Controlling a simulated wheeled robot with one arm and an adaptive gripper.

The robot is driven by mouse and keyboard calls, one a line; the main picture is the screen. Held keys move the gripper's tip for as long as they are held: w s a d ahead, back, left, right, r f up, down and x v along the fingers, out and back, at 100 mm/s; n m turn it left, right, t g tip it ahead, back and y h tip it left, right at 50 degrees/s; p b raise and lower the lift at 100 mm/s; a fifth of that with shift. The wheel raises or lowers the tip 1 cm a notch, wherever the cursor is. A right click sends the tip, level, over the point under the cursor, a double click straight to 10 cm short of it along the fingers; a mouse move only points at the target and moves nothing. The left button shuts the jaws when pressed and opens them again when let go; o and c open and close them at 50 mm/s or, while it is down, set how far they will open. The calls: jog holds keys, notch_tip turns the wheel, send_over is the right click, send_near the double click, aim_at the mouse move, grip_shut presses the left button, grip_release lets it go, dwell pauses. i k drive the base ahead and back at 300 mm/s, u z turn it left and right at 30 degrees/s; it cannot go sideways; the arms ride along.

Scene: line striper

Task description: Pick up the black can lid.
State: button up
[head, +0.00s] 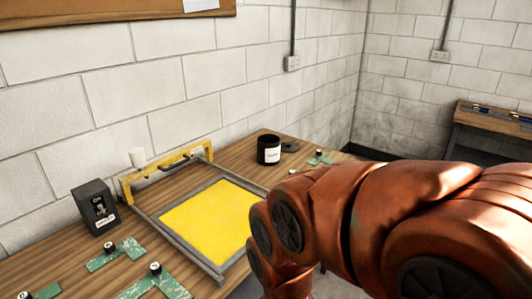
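A black can (269,150) with a white label stands upright on the wooden table, near the wall and behind the yellow panel. A flat dark piece (290,146) lies on the table just right of the can. It may be the black lid, but it is too small to be sure. Whether the can's top is open or covered I cannot tell. My orange arm fills the lower right and hides the table's right part. My gripper is not in view.
A yellow panel in a grey frame (163,232) with a yellow bar (168,170) takes up the middle of the table. A black switch box (95,207) stands at the left. Several green pieces with black knobs lie at the front left. A second table (490,125) stands at the right.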

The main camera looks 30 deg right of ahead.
aim_at(288, 147)
jog(key=z, duration=2.2)
jog(key=i, duration=1.7)
jog(key=u, duration=2.95)
jog(key=i, duration=0.3)
jog(key=u, duration=0.05)
